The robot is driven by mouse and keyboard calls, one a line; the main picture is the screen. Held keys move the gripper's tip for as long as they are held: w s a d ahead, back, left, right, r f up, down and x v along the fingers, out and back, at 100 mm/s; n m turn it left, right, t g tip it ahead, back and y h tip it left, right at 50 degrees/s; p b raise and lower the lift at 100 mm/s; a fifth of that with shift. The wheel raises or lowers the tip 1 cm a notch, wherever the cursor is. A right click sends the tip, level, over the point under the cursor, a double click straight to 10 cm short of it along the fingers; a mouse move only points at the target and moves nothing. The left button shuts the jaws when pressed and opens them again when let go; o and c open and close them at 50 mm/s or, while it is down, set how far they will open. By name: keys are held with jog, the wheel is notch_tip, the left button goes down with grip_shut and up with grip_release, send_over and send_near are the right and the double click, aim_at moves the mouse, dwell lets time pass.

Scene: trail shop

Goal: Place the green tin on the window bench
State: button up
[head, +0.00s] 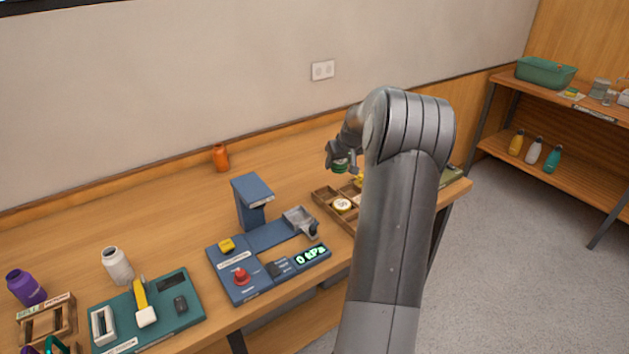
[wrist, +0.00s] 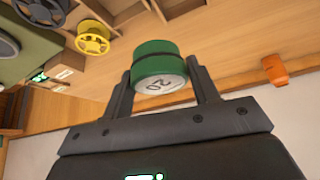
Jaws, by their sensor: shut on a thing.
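The green tin (wrist: 158,64) is a short green cylinder with a pale end marked "20". My gripper (wrist: 165,85) is shut on it, with one finger on each side, in the wrist view. In the head view the green tin (head: 340,167) shows as a small green shape under my gripper (head: 338,158), held above the wooden bench near the divided tray. Most of the tin is hidden there by the gripper. I cannot tell which surface is the window bench.
A wooden tray (head: 325,196) with a white-topped round piece stands below, partly behind my arm. A blue gauge station (head: 252,205), an orange bottle (head: 220,158) and a green board (head: 180,288) share the bench. A second bench (head: 505,81) with a green bin (head: 545,72) stands at right.

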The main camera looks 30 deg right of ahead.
send_over(305, 186)
jog(key=s, duration=0.2)
jog(key=f, duration=0.7)
jog(key=shift+w+a, duration=0.1)
jog(key=shift+a, duration=0.1)
jog(key=shift+f, duration=1.95)
jog(key=shift+f, duration=0.1)
jog(key=o, duration=1)
